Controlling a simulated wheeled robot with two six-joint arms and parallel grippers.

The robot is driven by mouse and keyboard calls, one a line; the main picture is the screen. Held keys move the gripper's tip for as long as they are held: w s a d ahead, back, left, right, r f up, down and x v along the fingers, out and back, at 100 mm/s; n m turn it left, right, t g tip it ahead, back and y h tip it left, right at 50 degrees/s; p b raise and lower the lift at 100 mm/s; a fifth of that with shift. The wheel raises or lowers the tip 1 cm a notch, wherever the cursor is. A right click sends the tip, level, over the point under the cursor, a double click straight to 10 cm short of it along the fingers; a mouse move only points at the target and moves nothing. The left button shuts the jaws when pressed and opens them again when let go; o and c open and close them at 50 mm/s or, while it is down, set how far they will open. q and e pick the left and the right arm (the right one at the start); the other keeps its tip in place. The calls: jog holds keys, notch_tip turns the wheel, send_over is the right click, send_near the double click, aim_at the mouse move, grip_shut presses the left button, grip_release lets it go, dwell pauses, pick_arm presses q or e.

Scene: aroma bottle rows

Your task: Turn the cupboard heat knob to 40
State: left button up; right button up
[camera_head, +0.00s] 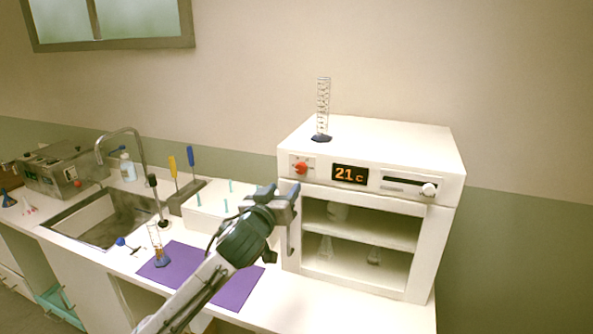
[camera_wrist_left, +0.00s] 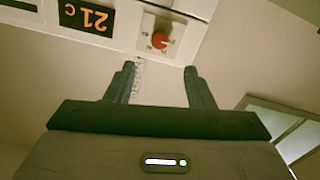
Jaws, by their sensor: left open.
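The white cupboard (camera_head: 452,160) stands on the counter at the right in the head view. Its front panel carries a red heat knob (camera_head: 301,168) on the left and a display (camera_head: 350,174) reading 21 c. The left wrist view shows the red knob (camera_wrist_left: 160,40) and the display (camera_wrist_left: 87,17) upside down. My left gripper (camera_head: 283,192) is open and empty, just below and left of the knob. In the left wrist view its two fingers (camera_wrist_left: 160,78) point toward the knob without touching it. My right gripper is not in view.
A white slider knob (camera_head: 429,190) sits at the right of the panel. A graduated cylinder (camera_head: 322,110) stands on the cupboard. Glassware shows on the shelves inside. A purple mat (camera_head: 232,290), a white rack (camera_head: 205,198) and a sink (camera_head: 105,218) lie to the left.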

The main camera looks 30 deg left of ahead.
aim_at(300, 171)
pick_arm(q)
jog(key=p+x, duration=0.4)
jog(key=x, duration=0.5)
jog(key=shift+w+a+f, duration=0.15)
jog(key=shift+w+f, duration=0.05)
jog(key=shift+w, duration=0.4)
jog(key=c, duration=1)
